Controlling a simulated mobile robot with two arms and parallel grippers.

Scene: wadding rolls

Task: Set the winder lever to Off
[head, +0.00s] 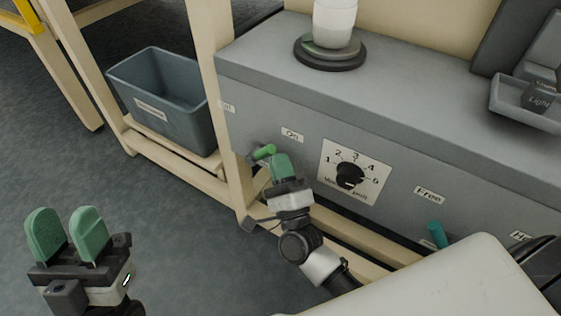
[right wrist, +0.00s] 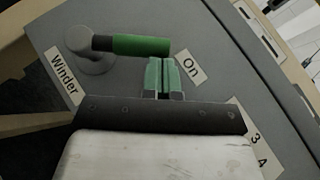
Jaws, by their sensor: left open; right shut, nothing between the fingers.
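The winder lever has a green handle (head: 264,151) on a grey round pivot on the machine's front panel. The handle points right, toward the side with the "On" label (head: 292,135). In the right wrist view the handle (right wrist: 141,46) lies sideways from its pivot, above the "Winder" label (right wrist: 65,80). My right gripper (head: 281,163) is shut and empty, close to the free end of the handle; I cannot tell if they touch. Its fingertips (right wrist: 164,72) show beside the "On" label. My left gripper (head: 66,232) is open and empty at lower left, away from the panel. A label at the panel's left (head: 227,106) is partly hidden.
A numbered dial (head: 350,175) sits right of the lever. A teal lever (head: 438,235) is near the "Free" label (head: 429,195). A beige frame post (head: 222,130) stands just left of the winder lever. A grey bin (head: 160,98) rests on the frame's lower shelf.

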